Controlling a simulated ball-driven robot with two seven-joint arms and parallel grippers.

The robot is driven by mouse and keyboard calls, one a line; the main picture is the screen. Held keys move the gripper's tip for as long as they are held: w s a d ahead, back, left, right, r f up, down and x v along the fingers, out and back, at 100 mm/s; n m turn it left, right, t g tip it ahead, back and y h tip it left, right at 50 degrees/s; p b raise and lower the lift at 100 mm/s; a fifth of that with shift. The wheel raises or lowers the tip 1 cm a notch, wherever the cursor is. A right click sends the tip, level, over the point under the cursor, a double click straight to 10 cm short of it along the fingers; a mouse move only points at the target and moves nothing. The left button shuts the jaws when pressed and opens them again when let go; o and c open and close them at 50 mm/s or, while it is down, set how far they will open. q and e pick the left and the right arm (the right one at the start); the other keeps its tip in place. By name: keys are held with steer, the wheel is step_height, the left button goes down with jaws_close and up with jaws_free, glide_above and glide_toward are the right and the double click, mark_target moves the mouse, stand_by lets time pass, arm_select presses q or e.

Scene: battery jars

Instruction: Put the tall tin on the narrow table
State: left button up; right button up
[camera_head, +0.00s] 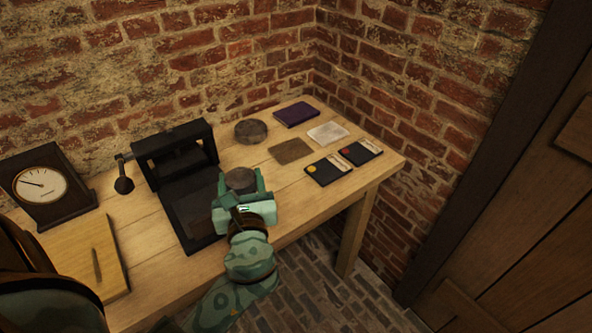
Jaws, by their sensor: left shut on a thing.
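My left gripper (242,182) is over the front edge of the wooden table (150,222). It is shut on a round, grey-brown tin (240,178). I see mostly the tin's top; its side is hidden by the gripper, so I cannot tell its height or whether it touches the table. A second round, dark tin (251,131) stands farther back on the table. My right gripper is not in view.
A black press-like device (180,160) stands just left of the gripper. A dial gauge (42,185) and a wooden board (85,262) are at the left. A purple book (297,115), a pale square (328,133), a brown square (291,151) and two dark cards (328,171) lie at the right.

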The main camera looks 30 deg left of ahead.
arm_select(q)
steer(key=w+f+b, duration=0.2)
steer(key=w+f, duration=0.1)
steer(key=w, duration=0.1)
steer(key=w+a+f+b, duration=0.1)
steer(key=w+f+b, duration=0.1)
steer(key=w, duration=0.2)
steer(key=w+f+b, duration=0.2)
steer(key=w+f, duration=0.1)
steer(key=w, duration=0.1)
steer(key=shift+w+a+f, duration=0.1)
steer(key=shift+a+f, duration=0.1)
steer(key=shift+f, duration=0.15)
steer(key=f+b, duration=0.3)
steer(key=f, duration=0.1)
steer(key=shift+w, duration=0.3)
steer(key=shift+r, duration=0.2)
steer(key=shift+f, duration=0.1)
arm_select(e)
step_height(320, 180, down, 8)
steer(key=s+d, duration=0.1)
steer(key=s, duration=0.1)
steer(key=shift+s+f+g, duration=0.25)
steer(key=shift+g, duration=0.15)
arm_select(q)
steer(key=o, duration=1.1)
steer(key=shift+c, duration=0.2)
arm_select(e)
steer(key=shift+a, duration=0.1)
